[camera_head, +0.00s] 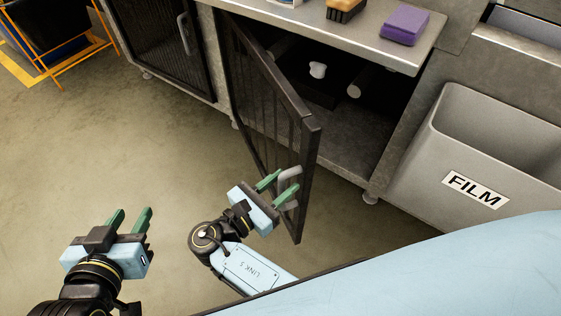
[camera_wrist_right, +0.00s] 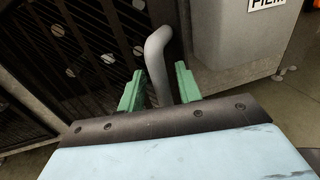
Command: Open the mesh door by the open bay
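The dark-framed mesh door (camera_head: 262,100) stands ajar, swung out from the counter front, with the cabinet bay (camera_head: 345,125) showing behind it. Its grey bar handle (camera_head: 291,172) is near the free edge. My right gripper (camera_head: 285,181) is at the handle with its green fingers apart. In the right wrist view the handle (camera_wrist_right: 157,55) passes between the two fingers, closer to the right one, with a gap on the left. My left gripper (camera_head: 130,218) is open and empty over the floor at the left, away from the door.
Another mesh door (camera_head: 160,40) is shut at the left. A grey bin marked FILM (camera_head: 420,165) stands right of the bay. A purple block (camera_head: 405,24) and a brush (camera_head: 345,10) lie on the counter. The floor (camera_head: 100,140) left of the door is clear.

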